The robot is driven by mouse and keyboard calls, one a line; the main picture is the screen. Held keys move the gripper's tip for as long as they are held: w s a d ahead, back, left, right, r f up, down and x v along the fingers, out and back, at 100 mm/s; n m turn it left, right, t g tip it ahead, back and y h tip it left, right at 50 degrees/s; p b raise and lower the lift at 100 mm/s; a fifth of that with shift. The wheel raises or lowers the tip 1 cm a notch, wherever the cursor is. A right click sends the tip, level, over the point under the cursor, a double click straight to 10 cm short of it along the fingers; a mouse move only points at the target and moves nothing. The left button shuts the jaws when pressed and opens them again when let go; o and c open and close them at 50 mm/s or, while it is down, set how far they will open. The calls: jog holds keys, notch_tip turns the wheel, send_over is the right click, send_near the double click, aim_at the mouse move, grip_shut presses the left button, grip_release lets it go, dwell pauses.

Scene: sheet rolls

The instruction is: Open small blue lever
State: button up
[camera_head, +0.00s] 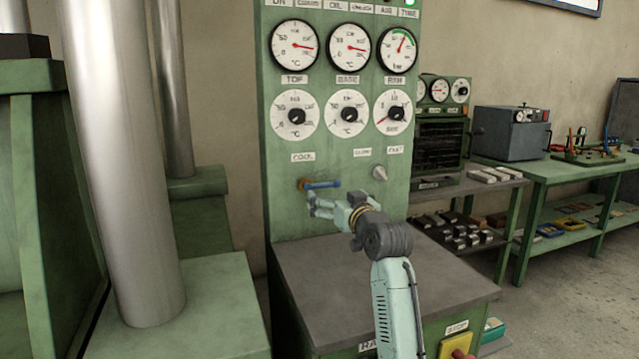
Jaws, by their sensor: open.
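The small blue lever (323,184) sticks out level to the right from a brass fitting (303,184) on the green control panel, under a label that seems to read "COOL". My gripper (313,203) is open and empty as far as I can see. Its fingers are just below the lever in the picture and point left toward the panel. I cannot tell whether a finger touches the lever.
A grey knob (380,173) is on the panel right of the lever. Dials (349,113) fill the panel above. A dark desk top (330,285) juts out below my arm. Large steel columns (125,160) stand at the left. A green workbench (545,172) stands at the right.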

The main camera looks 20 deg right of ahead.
aim_at(323, 186)
jog(key=w+p, duration=0.1)
jog(key=w, duration=0.3)
jog(key=w+p, duration=0.1)
jog(key=w, duration=0.3)
jog(key=shift+w+a+r+p, duration=0.2)
jog(key=shift+w+p, duration=0.1)
jog(key=shift+p, duration=0.1)
jog(key=shift+w+f, duration=0.15)
jog(key=shift+w, duration=0.55)
jog(key=shift+a, duration=0.1)
jog(key=c, duration=1.5)
jog(key=shift+o, duration=0.2)
